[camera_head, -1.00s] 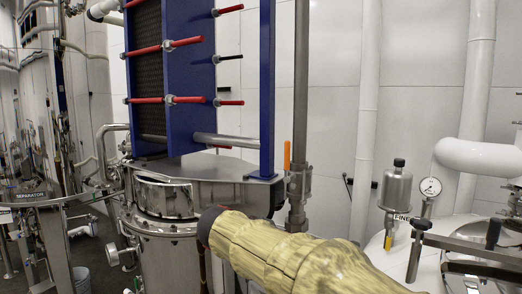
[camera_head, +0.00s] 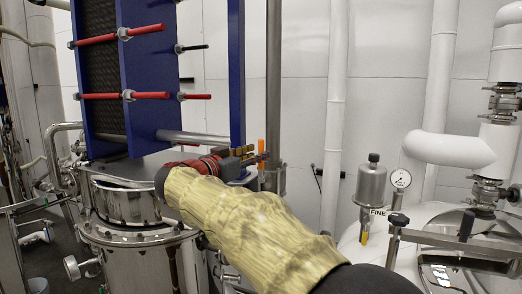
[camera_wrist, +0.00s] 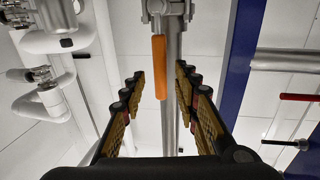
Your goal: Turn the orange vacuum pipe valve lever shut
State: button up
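The orange valve lever (camera_head: 261,146) stands upright beside the vertical grey pipe (camera_head: 273,80), roughly parallel to it, just above the metal valve body (camera_head: 274,178). In the wrist view the lever (camera_wrist: 159,68) lies between the two finger rows, with the pipe behind it, and the valve body (camera_wrist: 168,8) is at the top. My gripper (camera_wrist: 160,88) is open, its yellow-padded fingers on both sides of the lever with gaps visible. In the head view my gripper (camera_head: 250,157) is at the lever's height; its fingers partly hide the valve.
A blue-framed plate unit (camera_head: 186,70) with red rods stands close left of the pipe. A steel vessel (camera_head: 130,210) is below it. A white tank (camera_head: 375,240) with a gauge (camera_head: 400,178) stands at right. A white wall lies behind.

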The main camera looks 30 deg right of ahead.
aim_at(261, 167)
jog(key=shift+p+x, duration=0.45)
jog(key=shift+x, duration=1.3)
jog(key=shift+c, duration=0.4)
grip_shut()
